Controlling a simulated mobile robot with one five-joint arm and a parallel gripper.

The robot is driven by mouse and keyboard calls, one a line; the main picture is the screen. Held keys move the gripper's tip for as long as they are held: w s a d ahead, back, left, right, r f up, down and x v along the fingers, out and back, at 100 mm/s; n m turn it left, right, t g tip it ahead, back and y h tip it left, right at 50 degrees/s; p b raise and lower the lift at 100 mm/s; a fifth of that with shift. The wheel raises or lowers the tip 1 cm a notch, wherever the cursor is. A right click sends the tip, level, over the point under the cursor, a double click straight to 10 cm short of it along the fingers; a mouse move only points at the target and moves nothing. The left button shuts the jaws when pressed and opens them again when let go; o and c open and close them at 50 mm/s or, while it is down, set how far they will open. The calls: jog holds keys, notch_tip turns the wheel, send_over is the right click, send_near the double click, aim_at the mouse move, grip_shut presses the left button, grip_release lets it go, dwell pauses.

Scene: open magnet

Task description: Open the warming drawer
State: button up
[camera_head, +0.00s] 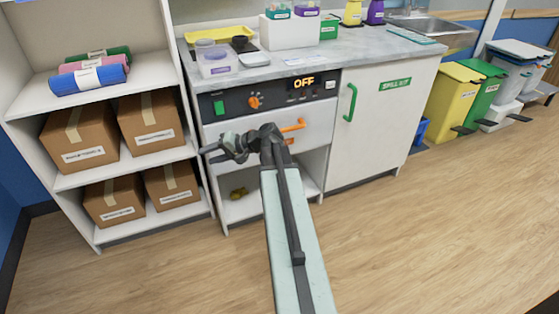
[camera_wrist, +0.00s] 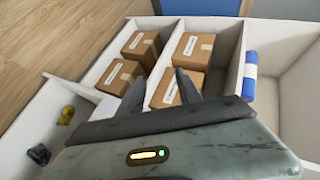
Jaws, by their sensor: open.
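The warming drawer (camera_head: 317,127) has a white front under a dark control panel (camera_head: 228,103) whose display reads OFF. The front looks shut, though my arm hides part of it. Its orange handle (camera_head: 293,126) shows just right of my wrist. My gripper (camera_head: 205,154) is in front of the drawer's left part, pointing left toward the shelf, away from the handle. Its jaws are open and empty. In the wrist view the two dark fingers (camera_wrist: 160,88) point at the boxes on the shelf, and the handle is not in that view.
A white shelf (camera_head: 60,184) with several cardboard boxes (camera_head: 150,125) stands on the left. A cabinet with a green handle (camera_head: 350,102) stands right of the drawer. An open compartment below holds a yellowish item (camera_head: 239,193). Bins (camera_head: 455,92) stand far right. The wood floor (camera_head: 430,230) in front is clear.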

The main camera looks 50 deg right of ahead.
jog(key=s+d+f+m+t+h+b, duration=0.1)
jog(key=d+f+m+t+b, duration=0.2)
jog(key=d, duration=0.4)
jog(key=s+d+f+m+t+h+b, duration=0.1)
jog(key=d+f+t+b, duration=0.1)
jog(key=d+b, duration=0.4)
jog(key=s+d+m+t+h+b, duration=0.2)
jog(key=s+d+h+b, duration=0.15)
jog(key=d, duration=0.55)
jog(key=s+d+m+t+h+b, duration=0.25)
jog(key=s+d, duration=0.25)
jog(key=d, duration=0.4)
jog(key=shift+y, duration=0.7)
jog(key=w, duration=0.2)
jog(key=w+r, duration=0.1)
jog(key=w, duration=0.4)
jog(key=shift+a+r, duration=0.15)
jog(key=shift+r, duration=0.1)
jog(key=shift+a, duration=0.1)
grip_shut()
